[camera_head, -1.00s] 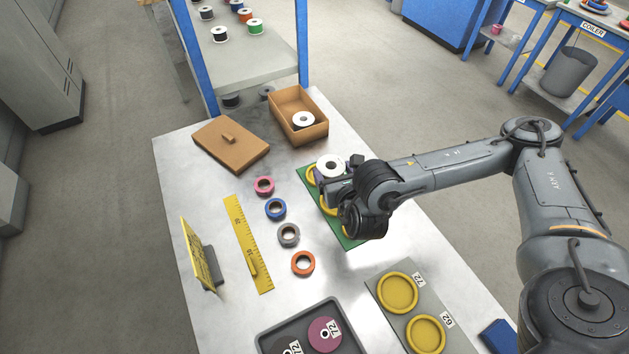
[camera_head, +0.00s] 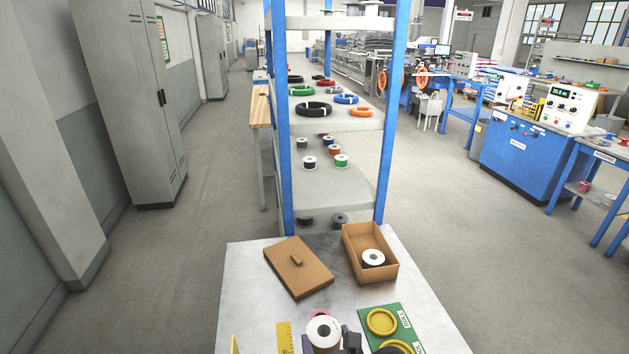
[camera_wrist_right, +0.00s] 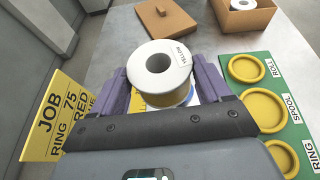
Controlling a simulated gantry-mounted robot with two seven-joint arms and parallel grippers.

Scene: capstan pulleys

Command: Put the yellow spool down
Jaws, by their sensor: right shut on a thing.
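The yellow spool (camera_wrist_right: 165,99) has a white top flange labelled YELLOW and yellow winding below it. My right gripper (camera_wrist_right: 160,88) is shut on it, with a purple jaw on each side. In the head view the spool (camera_head: 316,340) is at the bottom edge, left of the green board (camera_head: 389,313). The spool is upright; its height above the table is hard to tell. The board's yellow round holders are labelled ROLL, SPOOL and RING in the wrist view, and the SPOOL holder (camera_wrist_right: 263,110) looks empty. My left gripper is not in view.
An open cardboard box (camera_head: 388,273) with a white-topped spool (camera_head: 367,262) stands at the back, beside its brown lid (camera_head: 301,274). A pink ring (camera_head: 319,314) shows behind the held spool. A yellow job sign (camera_wrist_right: 58,112) stands left. A blue-posted shelf (camera_head: 335,187) stands behind the table.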

